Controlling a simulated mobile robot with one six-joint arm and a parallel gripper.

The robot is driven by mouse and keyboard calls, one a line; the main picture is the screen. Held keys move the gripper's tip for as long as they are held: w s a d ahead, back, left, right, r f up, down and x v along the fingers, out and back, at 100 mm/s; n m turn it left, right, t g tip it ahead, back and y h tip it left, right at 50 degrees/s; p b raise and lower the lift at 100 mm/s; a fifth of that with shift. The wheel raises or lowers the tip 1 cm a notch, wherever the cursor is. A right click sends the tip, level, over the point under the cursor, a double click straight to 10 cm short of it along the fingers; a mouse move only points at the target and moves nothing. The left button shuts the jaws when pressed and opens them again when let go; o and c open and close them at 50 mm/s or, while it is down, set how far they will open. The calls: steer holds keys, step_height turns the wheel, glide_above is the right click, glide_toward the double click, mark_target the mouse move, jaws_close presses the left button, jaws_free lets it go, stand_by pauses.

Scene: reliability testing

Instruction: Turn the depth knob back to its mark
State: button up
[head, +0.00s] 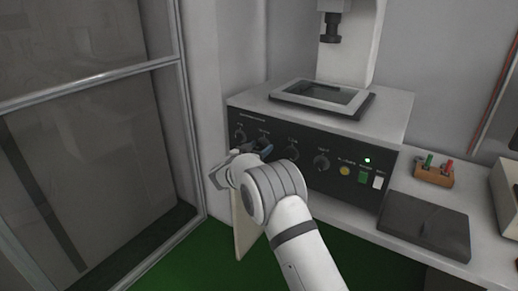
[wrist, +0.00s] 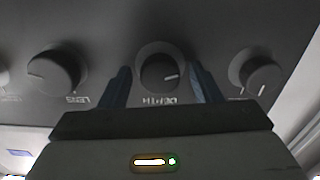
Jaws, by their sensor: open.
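The depth knob (wrist: 158,70) is a round dark knob on the black front panel, with its label upside down just below it in the wrist view. Its white pointer line points to the right in that view. I cannot make out its mark. My gripper (wrist: 163,84) is open, with one blue finger on each side of the knob. Small gaps show between the fingers and the knob, so it is not clamped. In the head view my gripper (head: 261,151) is at the left part of the panel, and my wrist covers some of the panel there.
Similar knobs sit on either side, one to the left (wrist: 55,72) and one to the right (wrist: 258,73) in the wrist view. The panel also has a yellow button (head: 345,171) and a green switch (head: 363,177). A dark flat pad (head: 425,225) lies on the counter at right.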

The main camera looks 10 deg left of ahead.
steer(key=shift+c, duration=0.3)
steer(key=c, duration=0.9)
steer(key=shift+m+b, duration=0.3)
steer(key=m+b, duration=0.3)
steer(key=shift+f, duration=0.2)
steer(key=m+b, duration=0.5)
steer(key=m, duration=0.1)
steer(key=shift+d+m, duration=0.1)
steer(key=shift+m, duration=0.3)
steer(key=m+b, duration=0.4)
steer(key=m, duration=0.1)
steer(key=shift+f+b, duration=0.1)
steer(key=shift+b, duration=0.3)
steer(key=m+b, duration=0.4)
steer(key=m, duration=0.1)
steer(key=shift+m, duration=0.5)
